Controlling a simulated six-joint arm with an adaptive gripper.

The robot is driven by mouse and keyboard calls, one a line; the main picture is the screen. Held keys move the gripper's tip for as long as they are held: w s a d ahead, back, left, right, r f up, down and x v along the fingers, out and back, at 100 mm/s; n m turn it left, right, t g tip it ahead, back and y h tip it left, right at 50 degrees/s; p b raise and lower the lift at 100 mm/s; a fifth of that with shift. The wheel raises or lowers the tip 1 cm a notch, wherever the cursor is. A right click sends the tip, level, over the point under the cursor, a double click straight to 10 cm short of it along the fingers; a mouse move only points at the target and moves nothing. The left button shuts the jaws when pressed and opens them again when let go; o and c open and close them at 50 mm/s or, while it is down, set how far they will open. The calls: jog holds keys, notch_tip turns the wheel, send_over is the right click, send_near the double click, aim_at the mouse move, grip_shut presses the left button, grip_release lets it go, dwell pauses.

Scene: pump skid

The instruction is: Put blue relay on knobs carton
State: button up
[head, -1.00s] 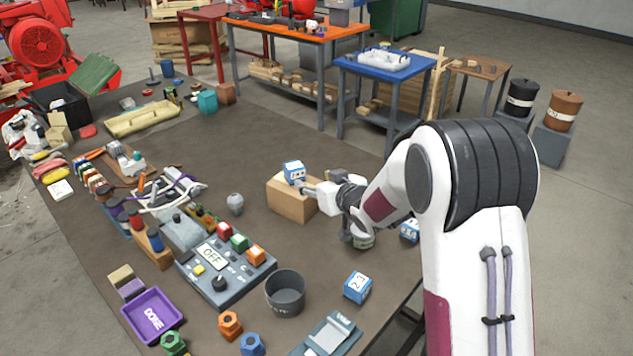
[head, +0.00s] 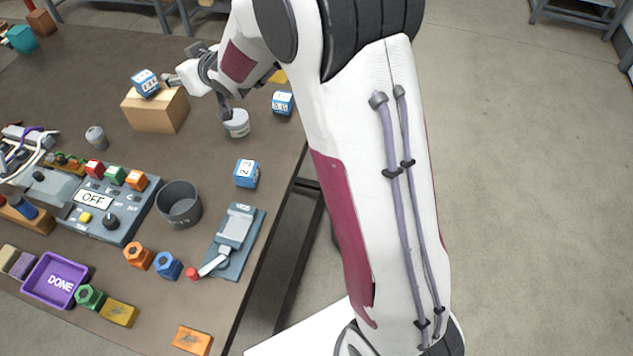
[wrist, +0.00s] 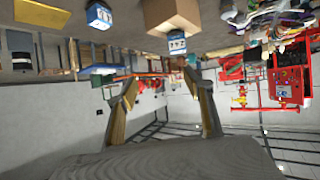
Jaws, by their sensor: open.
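A brown carton (head: 158,110) stands on the dark table; I cannot read any label on it. A blue relay with a white label (head: 146,83) rests on top of the carton, near its left end. My gripper (head: 172,80) is just right of this relay, level with it. In the wrist view, which looks upside down, the carton (wrist: 171,14) and the relay on it (wrist: 176,43) show beyond my open, empty fingers (wrist: 160,77). Other blue relays stand on the table, one (head: 282,103) right of my wrist and one (head: 246,174) nearer the front.
A grey round bin (head: 179,204), a control box reading OFF (head: 108,207) and a lever device (head: 234,240) stand in front of the carton. A purple DONE tray (head: 56,281) is at lower left. The table edge runs under my arm. Bare table surrounds the carton.

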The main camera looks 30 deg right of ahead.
jog(key=s+d+r+m+g+h, duration=0.15)
jog(key=s+d+r, duration=0.25)
jog(key=s, duration=0.5)
jog(key=s+d+r+m+g+h, duration=0.15)
jog(key=s+d+r, duration=0.25)
jog(key=s, duration=0.5)
jog(key=s+f+g, duration=0.3)
jog(key=s, duration=2.3)
jog(key=shift+s+m+g, duration=0.25)
jog(key=shift+m+g, duration=0.05)
